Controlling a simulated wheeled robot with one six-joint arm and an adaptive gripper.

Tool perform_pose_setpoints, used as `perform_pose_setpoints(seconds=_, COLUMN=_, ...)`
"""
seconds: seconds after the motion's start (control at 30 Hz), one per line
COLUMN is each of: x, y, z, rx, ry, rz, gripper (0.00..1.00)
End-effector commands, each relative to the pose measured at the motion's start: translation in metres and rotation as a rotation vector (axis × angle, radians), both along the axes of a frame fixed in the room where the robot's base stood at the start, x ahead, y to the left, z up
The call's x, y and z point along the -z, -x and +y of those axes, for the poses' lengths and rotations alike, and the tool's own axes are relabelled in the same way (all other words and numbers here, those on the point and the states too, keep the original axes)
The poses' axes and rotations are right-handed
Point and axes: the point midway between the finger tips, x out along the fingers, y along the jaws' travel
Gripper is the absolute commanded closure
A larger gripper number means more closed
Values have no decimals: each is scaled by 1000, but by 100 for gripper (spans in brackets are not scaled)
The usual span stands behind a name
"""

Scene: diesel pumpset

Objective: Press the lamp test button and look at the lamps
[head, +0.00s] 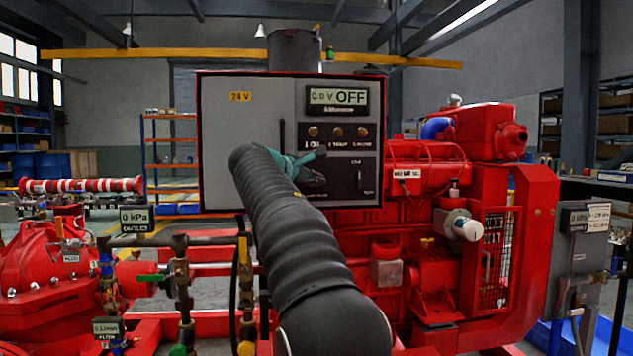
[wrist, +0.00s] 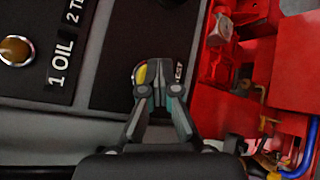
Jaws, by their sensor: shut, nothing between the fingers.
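The grey control panel (head: 240,135) stands ahead with a display (head: 338,98) reading 0.0 V OFF. Below it sits a row of three dull amber lamps (head: 338,132), which look unlit; the 1 OIL lamp (wrist: 15,50) also shows in the wrist view. My gripper (head: 314,174) is shut and empty in front of the lower black plate (wrist: 110,85). In the wrist view its closed fingertips (wrist: 154,76) lie over that plate beside a small label ending in "ST". A yellow patch (wrist: 142,73) shows at the left fingertip, perhaps the button. I cannot tell whether they touch.
A dark switch (head: 358,178) is on the same plate, right of my gripper. The red diesel engine (head: 430,270) fills the right, with red machinery showing right of the panel's edge in the wrist view. Pipes and valves (head: 182,275) stand at lower left.

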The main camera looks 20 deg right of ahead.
Motion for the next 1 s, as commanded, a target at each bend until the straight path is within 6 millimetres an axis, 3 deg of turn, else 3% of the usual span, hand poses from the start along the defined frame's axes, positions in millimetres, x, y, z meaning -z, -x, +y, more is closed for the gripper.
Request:
perform_pose_setpoints(seconds=0.73, x=1, y=17, z=5, rx=-1, ry=-1, rz=0, gripper=100)
perform_pose_setpoints(seconds=1.0, x=2, y=38, z=11, rx=0, ry=0, rz=-1, gripper=100)
